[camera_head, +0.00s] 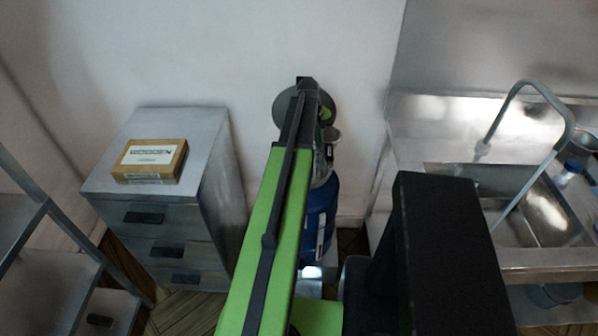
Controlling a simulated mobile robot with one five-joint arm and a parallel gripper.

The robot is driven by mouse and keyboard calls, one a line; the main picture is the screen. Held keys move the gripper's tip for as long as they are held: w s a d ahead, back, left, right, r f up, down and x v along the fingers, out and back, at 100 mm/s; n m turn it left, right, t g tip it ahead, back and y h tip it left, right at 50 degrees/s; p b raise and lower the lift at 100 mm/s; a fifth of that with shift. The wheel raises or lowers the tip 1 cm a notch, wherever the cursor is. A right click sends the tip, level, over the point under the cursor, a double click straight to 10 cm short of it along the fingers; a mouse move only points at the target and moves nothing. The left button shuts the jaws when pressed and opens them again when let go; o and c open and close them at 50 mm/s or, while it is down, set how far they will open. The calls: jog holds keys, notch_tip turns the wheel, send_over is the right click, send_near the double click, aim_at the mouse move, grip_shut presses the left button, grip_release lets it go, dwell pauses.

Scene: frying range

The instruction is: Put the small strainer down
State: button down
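My green and black arm reaches forward from the bottom of the head view. My gripper (308,88) is at its far end, in front of the wall, and its fingers cannot be made out. A round grey disc (284,107) shows on both sides of the arm's end. It may be the small strainer, but the arm covers its middle, and I cannot tell whether the gripper holds it. No other thing in view is clearly a strainer.
A blue bottle-like container (325,208) stands behind my arm. Left is a metal drawer cabinet (205,125) with a cardboard box (150,161) on top and bare room around it. Right is a steel sink (545,215) with a tall faucet (569,125). A metal shelf (45,260) stands far left.

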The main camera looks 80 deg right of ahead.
jog(key=w+a+f+b, duration=0.1)
jog(key=w+f, duration=0.1)
jog(key=w, duration=0.1)
jog(key=w+a+f+b, duration=0.1)
jog(key=w+f+b, duration=0.1)
jog(key=w, duration=0.1)
jog(key=w+a+f+b, duration=0.1)
jog(key=w+f, duration=0.1)
jog(key=w, duration=0.1)
jog(key=shift+a+b, duration=0.35)
notch_tip(320, 180, down, 4)
jog(key=b, duration=0.4)
jog(key=shift+f, duration=0.15)
jog(key=shift+r, duration=0.25)
jog(key=shift+f, duration=0.25)
jog(key=c, duration=1.7)
grip_release()
jog(key=shift+r, duration=0.1)
jog(key=shift+r, duration=0.1)
jog(key=p+v, duration=1.1)
jog(key=v, duration=0.1)
jog(key=shift+s+r+p, duration=0.1)
jog(key=shift+s+p, duration=0.05)
jog(key=shift+p, duration=0.25)
